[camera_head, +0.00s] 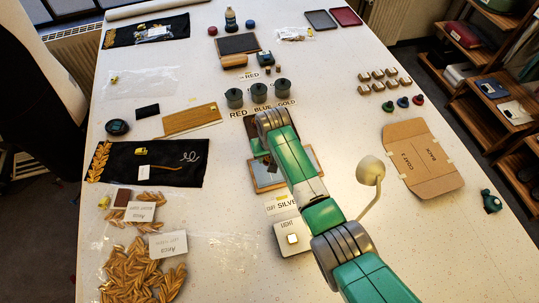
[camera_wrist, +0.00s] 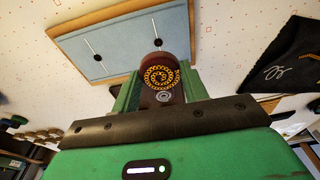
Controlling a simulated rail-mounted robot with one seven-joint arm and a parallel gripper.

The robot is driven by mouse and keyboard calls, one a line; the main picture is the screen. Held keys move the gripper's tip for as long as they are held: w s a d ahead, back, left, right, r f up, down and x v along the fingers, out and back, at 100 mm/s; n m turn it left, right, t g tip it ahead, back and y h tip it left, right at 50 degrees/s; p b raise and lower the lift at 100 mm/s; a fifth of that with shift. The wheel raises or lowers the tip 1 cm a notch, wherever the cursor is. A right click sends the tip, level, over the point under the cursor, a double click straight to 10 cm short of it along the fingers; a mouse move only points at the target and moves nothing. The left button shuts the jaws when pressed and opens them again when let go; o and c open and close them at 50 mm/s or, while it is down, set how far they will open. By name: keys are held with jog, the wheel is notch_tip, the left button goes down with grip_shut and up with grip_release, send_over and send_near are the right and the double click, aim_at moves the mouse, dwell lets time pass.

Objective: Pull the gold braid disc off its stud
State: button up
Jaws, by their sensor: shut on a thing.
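My gripper (camera_wrist: 158,88) shows in the wrist view with its two green fingers closed on the gold braid disc (camera_wrist: 160,76). The disc is dark red-brown with a gold spiral braid on its face. Behind it lies a blue board (camera_wrist: 118,48) in a wooden frame, with two thin pale studs (camera_wrist: 90,46) standing apart from the disc. The disc covers part of the board's edge, and I cannot tell whether a stud is still inside it. In the head view the board (camera_head: 264,180) is partly covered by my arm, and the gripper and disc are mostly hidden.
Three dark cups (camera_head: 258,93) stand beyond the arm. A black cloth (camera_head: 190,172) with gold braid lies left, above bags of gold leaves (camera_head: 140,268). A cardboard piece (camera_head: 420,160) lies right, near a pale ladle-like object (camera_head: 370,172).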

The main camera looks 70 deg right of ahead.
notch_tip(320, 180, up, 8)
jog(key=p, duration=0.6)
jog(key=shift+r+p, duration=0.1)
jog(key=shift+p, duration=0.3)
jog(key=shift+w+a, duration=0.2)
jog(key=shift+a, duration=0.1)
jog(key=w+a+n, duration=0.3)
jog(key=w+a, duration=0.3)
jog(key=a, duration=0.6)
jog(key=a+r+n, duration=0.2)
jog(key=a+n, duration=0.1)
jog(key=a, duration=1.4)
jog(key=a+r+n+y, duration=0.1)
jog(key=a+n, duration=0.3)
jog(key=a, duration=1.3)
jog(key=shift+s+r+t, duration=0.2)
jog(key=shift+r+t, duration=0.1)
jog(key=shift+r, duration=0.4)
